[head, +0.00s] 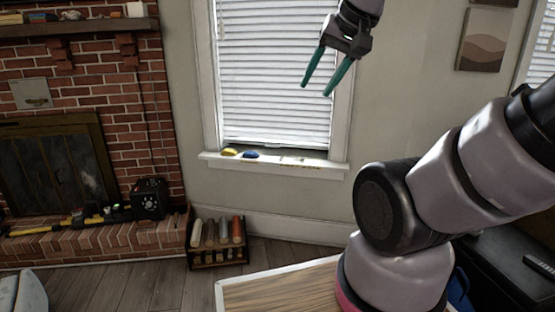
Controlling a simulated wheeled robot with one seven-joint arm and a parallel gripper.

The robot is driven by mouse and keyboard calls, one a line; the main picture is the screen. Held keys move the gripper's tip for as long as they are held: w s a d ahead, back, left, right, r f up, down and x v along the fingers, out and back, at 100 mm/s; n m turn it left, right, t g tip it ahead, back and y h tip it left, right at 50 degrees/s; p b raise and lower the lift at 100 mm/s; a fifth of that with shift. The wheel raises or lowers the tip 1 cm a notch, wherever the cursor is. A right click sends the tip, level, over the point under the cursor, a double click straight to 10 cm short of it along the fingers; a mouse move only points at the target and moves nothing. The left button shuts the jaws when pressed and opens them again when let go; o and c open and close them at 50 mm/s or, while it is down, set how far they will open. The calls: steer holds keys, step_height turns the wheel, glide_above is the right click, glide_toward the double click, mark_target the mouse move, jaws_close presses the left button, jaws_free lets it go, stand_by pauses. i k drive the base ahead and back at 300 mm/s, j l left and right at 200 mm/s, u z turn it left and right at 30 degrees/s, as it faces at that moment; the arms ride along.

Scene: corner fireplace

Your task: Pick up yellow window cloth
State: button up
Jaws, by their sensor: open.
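A small yellow item (229,151), which looks like the yellow window cloth, lies at the left end of the white window sill (215,161). A blue item (250,155) lies just right of it on the same sill. My gripper (314,89) is in front of the window blind, above and to the right of the yellow item. Its two green fingers point down and are apart, with nothing between them. The yellow item is too small in the picture to make out its folds.
Small pale items (291,160) lie farther right on the sill. A wooden rack of rolls (217,242) stands on the floor below. The brick fireplace (100,160) is at left, with a black box (150,199) on its hearth. A wood-topped surface (280,293) is at the front.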

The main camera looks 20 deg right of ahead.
mark_target(227, 151)
steer(key=i+l+u, duration=0.5)
steer(key=i+l, duration=0.25)
steer(key=i, duration=0.65)
steer(key=i+l+u, duration=0.45)
steer(key=i+l, duration=0.8)
